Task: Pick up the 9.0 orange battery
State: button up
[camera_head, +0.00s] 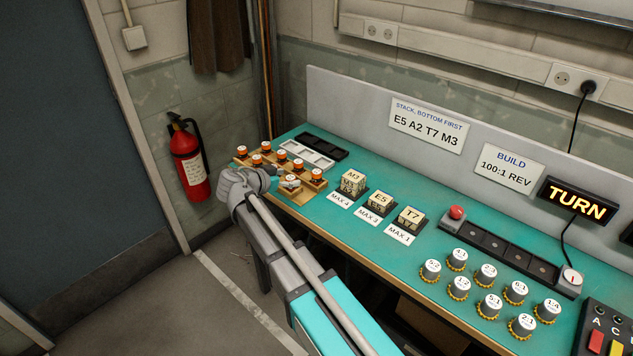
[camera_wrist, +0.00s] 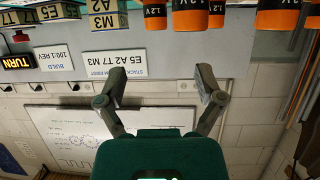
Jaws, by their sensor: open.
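Several orange batteries with white tops stand in a wooden rack (camera_head: 316,188) at the bench's left end, among them one at the right end (camera_head: 316,174) and one at the front (camera_head: 290,180). Their labels are too small to read in the head view, so I cannot tell which is the 9.0 one. In the wrist view, which is upside down, orange and black batteries (camera_wrist: 155,22) line the top edge; the readable labels look like 1.2V. My gripper (camera_wrist: 158,78) is open with nothing between its fingers. In the head view my gripper (camera_head: 268,178) is beside the rack's front left, its fingers partly unclear.
A white tray (camera_head: 302,150) and a black tray (camera_head: 322,144) lie behind the rack. Lettered blocks (camera_head: 380,202) stand on black bases to the right. A fire extinguisher (camera_head: 189,160) hangs on the left wall.

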aim_at(314, 173)
jog(key=b+x, duration=0.1)
jog(key=x, duration=0.3)
jog(key=shift+f, duration=0.1)
jog(key=shift+w+d+f+b, duration=0.15)
jog(key=shift+w+d+b, duration=0.15)
jog(key=shift+w+d, duration=0.15)
jog(key=shift+b+x, duration=0.85)
jog(key=shift+x, duration=1.75)
jog(key=shift+s+d, duration=0.1)
jog(key=shift+d, duration=0.1)
grip_shut()
